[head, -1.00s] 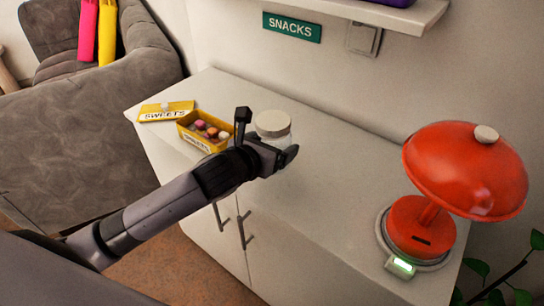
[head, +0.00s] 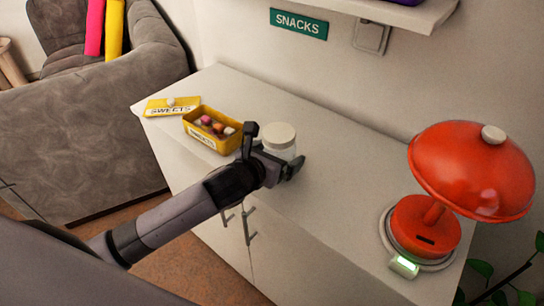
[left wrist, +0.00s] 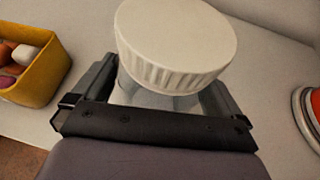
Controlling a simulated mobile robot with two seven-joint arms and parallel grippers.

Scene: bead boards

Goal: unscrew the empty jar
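The jar (head: 287,153) is clear, looks empty, and stands upright on the white cabinet top. Its cream lid (head: 279,135) is on; the lid's ribbed rim fills the upper middle of the left wrist view (left wrist: 178,52). My left gripper (head: 274,150) is at the jar's near side, with its fingers spread to either side of the jar below the lid. In the left wrist view my gripper (left wrist: 160,93) looks open; the lid hides part of the jar body, and I cannot tell whether a finger touches it. My right gripper is not in view.
A yellow box of sweets (head: 190,131) stands left of the jar, with its yellow lid (head: 158,110) beside it. A red lamp-like scale (head: 470,172) stands at the right. The cabinet top (head: 345,180) between jar and scale is clear. A shelf (head: 385,12) overhangs the back.

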